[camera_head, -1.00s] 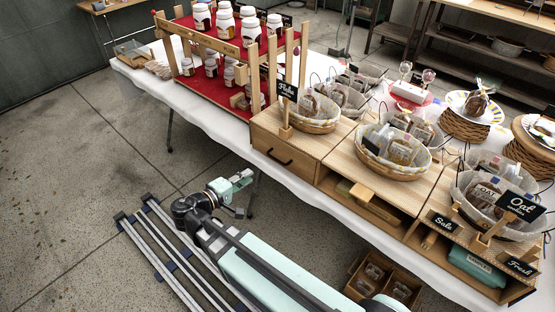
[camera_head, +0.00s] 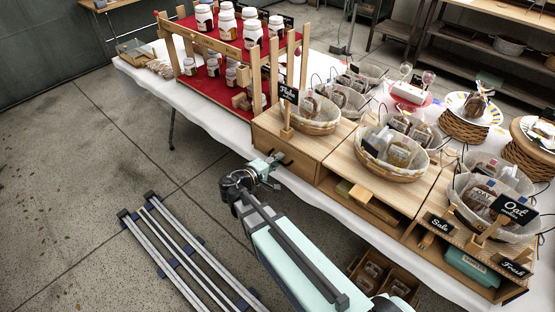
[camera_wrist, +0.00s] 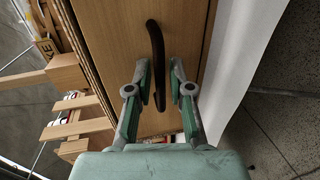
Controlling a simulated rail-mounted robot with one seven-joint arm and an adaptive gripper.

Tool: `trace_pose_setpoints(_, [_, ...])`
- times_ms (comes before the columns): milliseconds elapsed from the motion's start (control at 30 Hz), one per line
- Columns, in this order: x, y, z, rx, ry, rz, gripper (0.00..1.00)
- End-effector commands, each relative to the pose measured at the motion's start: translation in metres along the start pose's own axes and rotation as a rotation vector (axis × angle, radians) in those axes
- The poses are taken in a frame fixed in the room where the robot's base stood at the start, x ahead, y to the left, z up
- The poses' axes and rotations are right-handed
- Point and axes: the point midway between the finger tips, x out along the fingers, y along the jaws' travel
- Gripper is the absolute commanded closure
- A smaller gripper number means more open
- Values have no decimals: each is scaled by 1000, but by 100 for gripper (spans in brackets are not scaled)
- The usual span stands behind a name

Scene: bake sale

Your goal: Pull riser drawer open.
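The riser drawer (camera_head: 265,143) is a wooden front at the left end of the wooden riser, and it looks closed. It also fills the upper middle of the wrist view (camera_wrist: 182,30). Its dark curved handle (camera_wrist: 156,55) runs lengthwise in the wrist view, with its lower end between my fingers. My gripper (camera_wrist: 160,80) is open, one finger on each side of the handle, with a visible gap to each. In the head view my gripper (camera_head: 275,162) is at the drawer front and covers part of the handle.
Baskets of packaged cookies (camera_head: 312,116) stand on the riser top. A red-covered shelf with jars (camera_head: 228,22) stands to the left. The white tablecloth (camera_head: 300,185) hangs below the riser. A wooden crate (camera_head: 392,283) is under the table.

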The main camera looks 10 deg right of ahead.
Motion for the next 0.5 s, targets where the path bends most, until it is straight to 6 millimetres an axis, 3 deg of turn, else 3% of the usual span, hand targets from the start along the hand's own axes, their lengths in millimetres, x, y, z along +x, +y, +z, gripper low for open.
trace_pose_setpoints(267, [2, 0, 0, 0, 0, 0, 79])
trace_pose_setpoints(300, [2, 0, 0, 0, 0, 0, 83])
trace_pose_setpoints(367, [2, 0, 0, 0, 0, 0, 100])
trace_pose_setpoints(500, [2, 0, 0, 0, 0, 0, 100])
